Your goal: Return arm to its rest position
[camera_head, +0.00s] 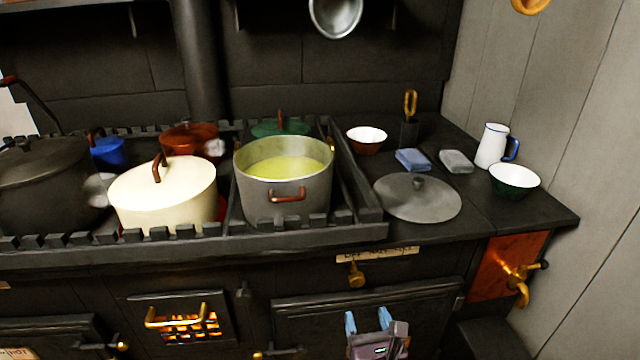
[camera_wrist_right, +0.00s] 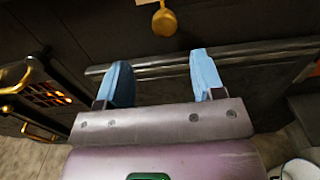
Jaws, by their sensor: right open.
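My right gripper (camera_head: 368,322) is low in front of the stove, at the bottom of the head view. Its two blue fingers are apart with nothing between them. In the right wrist view the open gripper (camera_wrist_right: 160,80) faces the dark stove front, with a brass knob (camera_wrist_right: 164,20) beyond the fingers. My left gripper does not show in the head view.
A grey pot of yellow-green soup (camera_head: 285,185) and a cream lidded pot (camera_head: 165,195) stand inside the stove rail. A grey lid (camera_head: 418,198), bowls and a white jug (camera_head: 492,146) sit to the right. A brass tap (camera_head: 520,280) and oven handle (camera_head: 178,316) stick out in front.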

